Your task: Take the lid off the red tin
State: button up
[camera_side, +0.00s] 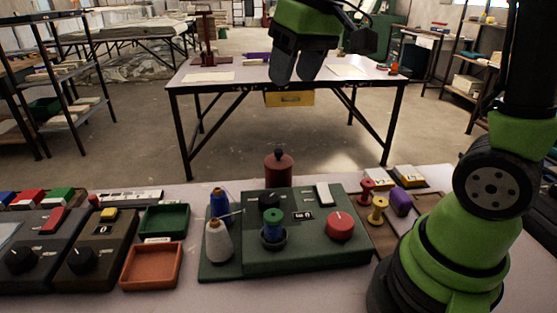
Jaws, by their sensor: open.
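The red tin (279,171) stands upright at the back edge of the green control panel, near the middle of the table. Its lid (279,154) is on top, with a small dark knob. My gripper (295,80) hangs well above and slightly right of the tin, apart from it. Its two dark fingers point down, are spread and hold nothing. The lower part of the tin is partly hidden by the panel.
The green panel (330,252) carries a red knob (340,226) and thread spools in front of the tin. Small spools (377,210) stand to the right. Green (164,221) and orange (152,266) trays lie left. Another table (220,77) stands behind.

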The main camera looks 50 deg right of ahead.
aim_at(278, 150)
jog(key=w+d+f+g, duration=0.1)
jog(key=w+d+f, duration=0.1)
jog(key=w+f, duration=0.1)
jog(key=w+d+f+n+g, duration=0.1)
jog(key=w+d+f, duration=0.2)
jog(key=f, duration=0.2)
jog(key=w+d+f+g, duration=0.1)
jog(key=w+d+f, duration=0.2)
jog(key=f, duration=0.1)
jog(key=shift+w+f+n+g+h, duration=0.1)
jog(key=shift+f+n+g+h, duration=0.2)
jog(key=shift+n, duration=0.1)
notch_tip(278, 150, down, 4)
jog(key=shift+d+r, duration=0.1)
jog(key=shift+r, duration=0.15)
jog(key=shift+w+d+f, duration=0.1)
jog(key=shift+w+f, duration=0.05)
jog(key=shift+f, duration=1.4)
jog(key=shift+w+d+f, duration=0.1)
jog(key=shift+w+f, duration=0.05)
jog(key=shift+f, duration=1.4)
grip_shut()
